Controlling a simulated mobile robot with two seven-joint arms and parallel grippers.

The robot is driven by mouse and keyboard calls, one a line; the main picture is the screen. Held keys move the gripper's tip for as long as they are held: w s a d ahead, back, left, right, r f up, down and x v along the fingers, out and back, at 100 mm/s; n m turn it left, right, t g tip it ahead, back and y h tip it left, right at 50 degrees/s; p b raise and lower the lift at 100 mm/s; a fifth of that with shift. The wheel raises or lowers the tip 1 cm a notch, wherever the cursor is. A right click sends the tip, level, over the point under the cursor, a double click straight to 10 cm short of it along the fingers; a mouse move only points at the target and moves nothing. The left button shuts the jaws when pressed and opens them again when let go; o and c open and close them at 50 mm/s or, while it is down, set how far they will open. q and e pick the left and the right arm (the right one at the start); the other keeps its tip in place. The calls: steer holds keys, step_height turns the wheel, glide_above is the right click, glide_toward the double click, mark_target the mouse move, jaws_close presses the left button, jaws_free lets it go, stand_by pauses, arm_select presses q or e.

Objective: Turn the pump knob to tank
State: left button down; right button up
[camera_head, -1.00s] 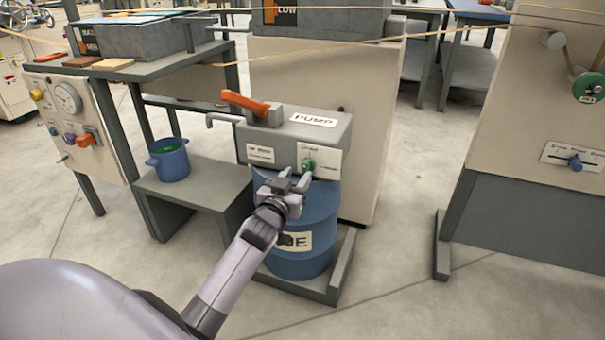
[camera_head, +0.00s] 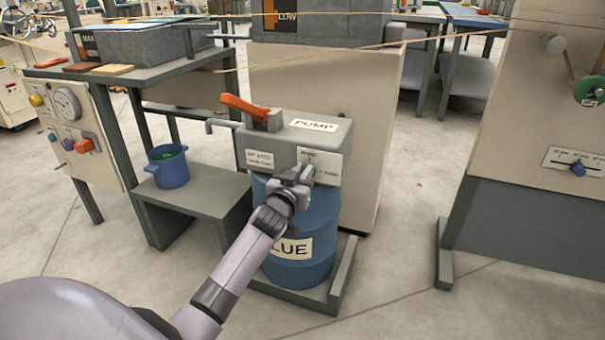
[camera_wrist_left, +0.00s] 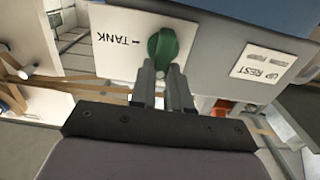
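The grey pump box (camera_head: 285,128) labelled PUMP sits on top of a blue drum (camera_head: 318,212). The green pump knob (camera_wrist_left: 163,48) is on a white plate on the box's front, beside the word TANK, which appears upside down in the left wrist view. My left gripper (camera_wrist_left: 163,72) reaches the knob, its two fingers close together with the knob between their tips. In the head view my left gripper (camera_head: 303,170) covers most of the knob, and the knob's exact pointing direction is hard to tell. My right gripper is not in view.
An orange lever (camera_head: 245,106) and a spout stand on the pump's left. A blue pot (camera_head: 170,170) rests on a low grey shelf (camera_head: 205,190). A panel with a gauge (camera_head: 67,103) is at the left. A cream machine (camera_head: 550,120) stands at the right, with open floor between.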

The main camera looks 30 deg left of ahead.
arm_select(q)
steer(key=shift+m, duration=0.3)
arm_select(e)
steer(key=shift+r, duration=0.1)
arm_select(q)
steer(key=m, duration=0.3)
steer(key=d+m+p, duration=0.1)
steer(key=m, duration=0.3)
steer(key=f+m, duration=0.1)
steer(key=m, duration=0.2)
steer(key=shift+w+d+m, duration=0.15)
steer(key=shift+d+m, duration=0.15)
steer(key=shift+m, duration=0.1)
steer(key=m, duration=0.2)
steer(key=shift+f+m, duration=0.2)
steer(key=shift+m, duration=0.2)
steer(key=shift+d+f+m, duration=0.1)
steer(key=shift+f+m, duration=0.05)
steer(key=shift+m, duration=0.8)
steer(key=shift+f+m, duration=0.15)
steer(key=shift+m, duration=0.8)
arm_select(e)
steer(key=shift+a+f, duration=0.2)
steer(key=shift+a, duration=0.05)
arm_select(q)
steer(key=c, duration=1.1)
jaws_free()
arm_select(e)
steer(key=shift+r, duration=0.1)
